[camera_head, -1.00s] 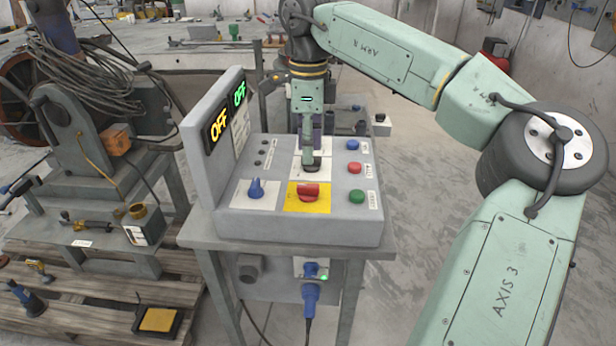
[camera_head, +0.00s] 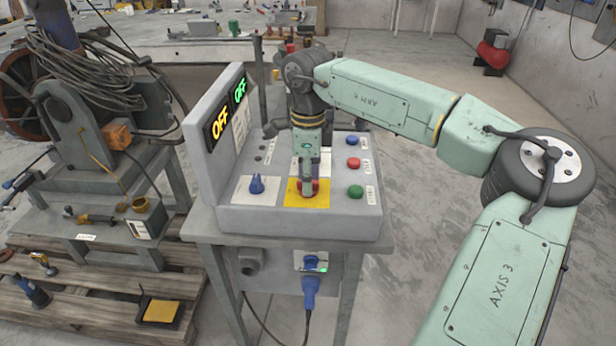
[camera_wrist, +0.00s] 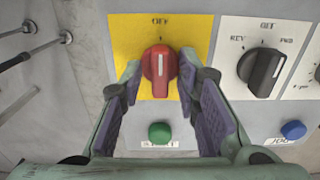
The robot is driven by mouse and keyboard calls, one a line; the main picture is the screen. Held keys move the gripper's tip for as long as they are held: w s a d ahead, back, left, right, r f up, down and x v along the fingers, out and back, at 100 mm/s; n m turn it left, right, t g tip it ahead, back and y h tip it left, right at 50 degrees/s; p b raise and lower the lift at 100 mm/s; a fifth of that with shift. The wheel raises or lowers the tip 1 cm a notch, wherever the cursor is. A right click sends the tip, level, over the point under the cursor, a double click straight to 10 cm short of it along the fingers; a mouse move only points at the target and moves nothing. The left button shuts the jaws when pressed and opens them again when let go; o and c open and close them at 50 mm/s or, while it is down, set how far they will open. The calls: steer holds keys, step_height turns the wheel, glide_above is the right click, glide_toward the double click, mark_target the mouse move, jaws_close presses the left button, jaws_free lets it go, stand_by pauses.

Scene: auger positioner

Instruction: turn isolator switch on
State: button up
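The isolator switch is a red rotary knob (camera_wrist: 159,70) on a yellow plate (camera_wrist: 125,35). In the wrist view its white line points up toward the OFF label. In the head view the knob (camera_head: 315,187) is partly hidden behind my gripper (camera_head: 307,190). In the wrist view my gripper (camera_wrist: 160,73) is open. One finger is on each side of the knob's lower part, with gaps visible, so it is not closed on it. Two displays (camera_head: 220,122) on the upright panel read OFF, one yellow and one green.
A black selector (camera_wrist: 261,70) is right of the yellow plate. A green button (camera_wrist: 160,132) is below the knob and a blue button (camera_wrist: 293,130) is lower right. In the head view, a blue knob (camera_head: 257,184) stands left and a red button (camera_head: 354,163) right.

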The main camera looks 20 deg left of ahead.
jaws_close()
stand_by(0.5)
steer(key=m+b, duration=0.2)
steer(key=m, duration=0.1)
steer(key=shift+f, duration=0.1)
steer(key=m+b, duration=0.2)
steer(key=m, duration=0.2)
steer(key=m+b, duration=0.2)
steer(key=m, duration=0.3)
steer(key=shift+m, duration=0.4)
steer(key=shift+m+b, duration=0.7)
steer(key=shift+m, duration=1.9)
